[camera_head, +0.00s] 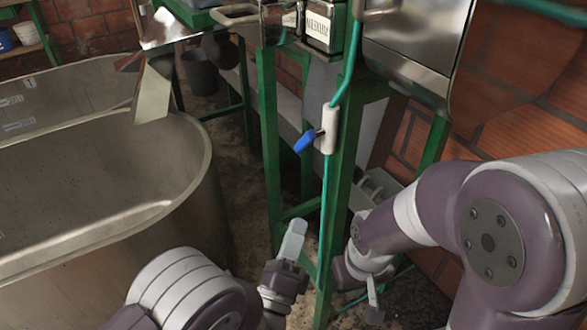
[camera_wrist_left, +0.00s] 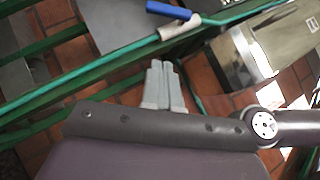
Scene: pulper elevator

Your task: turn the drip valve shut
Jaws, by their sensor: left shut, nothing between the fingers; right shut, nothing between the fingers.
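The drip valve is a white body (camera_head: 329,130) on a green hose, fixed along a green frame post. Its blue handle (camera_head: 305,141) sticks out to the left and slightly down. In the left wrist view the blue handle (camera_wrist_left: 168,10) and white valve body (camera_wrist_left: 180,27) show near the top. My left gripper (camera_head: 293,238) is below and a little left of the valve, apart from it, shut and empty. Its closed fingers (camera_wrist_left: 162,82) also show in the left wrist view. My right gripper (camera_head: 374,303) is lower right, pointing down, shut and away from the valve.
A large metal tank (camera_head: 190,150) fills the left. Green frame posts (camera_head: 268,130) stand beside and behind the valve. A metal machine housing (camera_head: 413,45) hangs above right, against a brick wall (camera_head: 510,110).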

